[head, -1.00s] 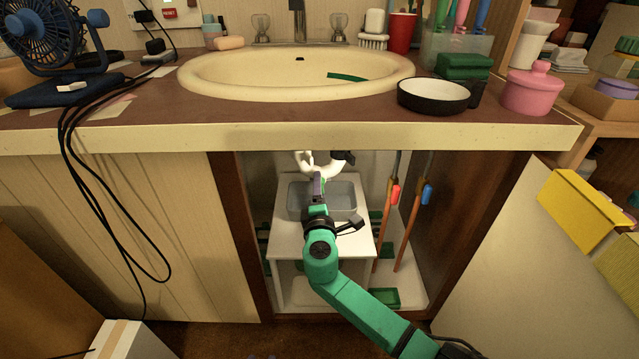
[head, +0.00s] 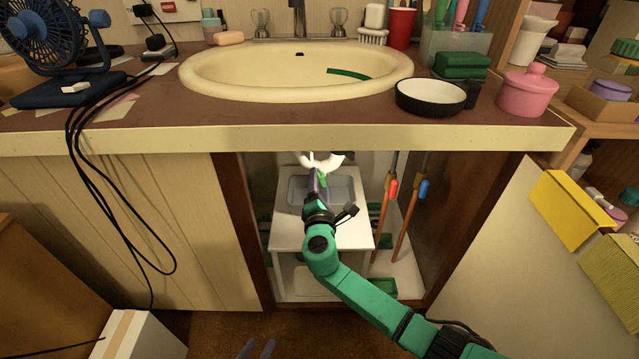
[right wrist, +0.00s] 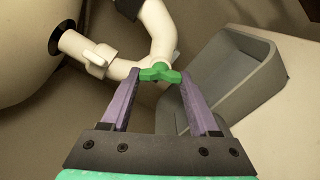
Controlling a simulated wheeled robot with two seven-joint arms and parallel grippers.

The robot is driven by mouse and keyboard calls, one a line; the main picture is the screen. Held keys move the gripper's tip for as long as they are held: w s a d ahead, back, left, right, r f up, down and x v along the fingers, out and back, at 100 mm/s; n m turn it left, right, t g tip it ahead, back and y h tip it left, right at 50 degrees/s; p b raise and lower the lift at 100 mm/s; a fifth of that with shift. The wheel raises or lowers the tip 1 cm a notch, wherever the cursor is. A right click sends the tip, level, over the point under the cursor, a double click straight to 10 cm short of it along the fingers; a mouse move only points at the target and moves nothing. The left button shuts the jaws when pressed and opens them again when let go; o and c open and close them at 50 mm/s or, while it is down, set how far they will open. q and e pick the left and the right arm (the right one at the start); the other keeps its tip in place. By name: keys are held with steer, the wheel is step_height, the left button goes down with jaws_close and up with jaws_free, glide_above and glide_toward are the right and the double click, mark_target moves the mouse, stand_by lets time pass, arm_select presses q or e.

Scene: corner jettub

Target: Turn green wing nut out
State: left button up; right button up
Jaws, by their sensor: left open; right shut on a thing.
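The green wing nut (right wrist: 160,72) sits at the white drain pipe (right wrist: 158,38) in the right wrist view, with its wings spread between my right fingertips. In the head view the green wing nut (head: 323,179) is a small green patch below the white pipe bend (head: 325,160). My right gripper (right wrist: 160,77) is shut on the wing nut, one purple finger at each side. In the head view, my right gripper (head: 318,184) reaches into the cabinet under the sink. My left gripper (head: 258,350) shows only its purple fingertips at the bottom edge, apart and empty.
A grey tub (right wrist: 225,80) lies close beside my right fingers. The tub stands on a white shelf (head: 290,235). Wooden-handled tools (head: 411,215) stand at the cabinet's right. The counter edge (head: 300,139) overhangs the opening. An open door (head: 500,250) stands at right.

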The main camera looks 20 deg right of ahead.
steer(key=shift+w+d+r, duration=0.1)
steer(key=shift+r, duration=0.15)
steer(key=o, duration=1.4)
steer(key=shift+f, duration=0.15)
steer(key=shift+s+f, duration=0.1)
steer(key=shift+s, duration=0.15)
steer(key=p+v, duration=0.2)
steer(key=v, duration=0.3)
steer(key=shift+s+a, duration=0.25)
steer(key=shift+s, duration=0.15)
arm_select(q)
steer(key=r, duration=0.1)
steer(key=a+r+g+p, duration=0.1)
steer(key=r+g+y, duration=0.1)
steer(key=shift+w+a+m, duration=0.15)
steer(key=shift+a+m, duration=0.1)
steer(key=shift+m, duration=0.15)
arm_select(e)
steer(key=v, duration=0.8)
steer(key=shift+s, duration=0.1)
